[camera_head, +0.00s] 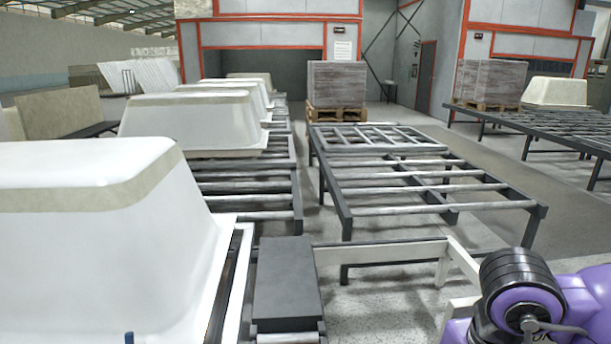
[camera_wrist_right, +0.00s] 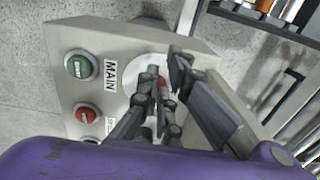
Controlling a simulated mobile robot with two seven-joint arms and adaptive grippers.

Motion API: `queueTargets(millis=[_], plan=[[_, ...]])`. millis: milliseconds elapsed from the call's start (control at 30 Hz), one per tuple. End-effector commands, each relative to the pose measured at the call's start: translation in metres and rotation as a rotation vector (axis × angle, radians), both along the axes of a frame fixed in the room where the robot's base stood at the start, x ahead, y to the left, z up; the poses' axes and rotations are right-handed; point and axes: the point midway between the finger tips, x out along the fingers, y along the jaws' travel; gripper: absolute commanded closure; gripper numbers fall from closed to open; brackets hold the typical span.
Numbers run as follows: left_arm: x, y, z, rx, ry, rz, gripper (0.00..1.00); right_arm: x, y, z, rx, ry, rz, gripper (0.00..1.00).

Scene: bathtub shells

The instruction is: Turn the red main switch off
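In the right wrist view a pale grey control box carries a white round plate (camera_wrist_right: 128,87) with the label MAIN (camera_wrist_right: 111,75) beside it. A small part of the red main switch (camera_wrist_right: 162,80) shows on this plate, between the dark fingers of my right gripper (camera_wrist_right: 166,72). The fingers stand apart on either side of the red part and hide most of it. Whether they touch it cannot be seen. Which way the switch is turned is also hidden. My left gripper is in neither view.
A green button (camera_wrist_right: 80,66) and a red button (camera_wrist_right: 87,113) sit on the same box. In the head view white tub shells (camera_head: 90,230) stand at left, a roller frame (camera_head: 420,180) is in the middle, and wrapped pallet loads (camera_head: 337,85) stand behind.

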Motion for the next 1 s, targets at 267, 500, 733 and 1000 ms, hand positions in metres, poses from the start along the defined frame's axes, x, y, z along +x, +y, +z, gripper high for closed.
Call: queueTargets(millis=[267,500,733,1000], plan=[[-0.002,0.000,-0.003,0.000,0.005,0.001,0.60,-0.012,0.007,-0.009,-0.001,0.043,0.004,1.00],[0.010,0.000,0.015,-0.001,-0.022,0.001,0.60,-0.010,0.007,0.020,-0.001,0.032,0.005,1.00],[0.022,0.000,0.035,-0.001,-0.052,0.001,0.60,-0.007,0.007,0.050,0.000,0.023,0.004,1.00],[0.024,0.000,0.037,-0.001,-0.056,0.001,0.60,-0.007,0.006,0.053,-0.001,0.025,0.004,1.00]])
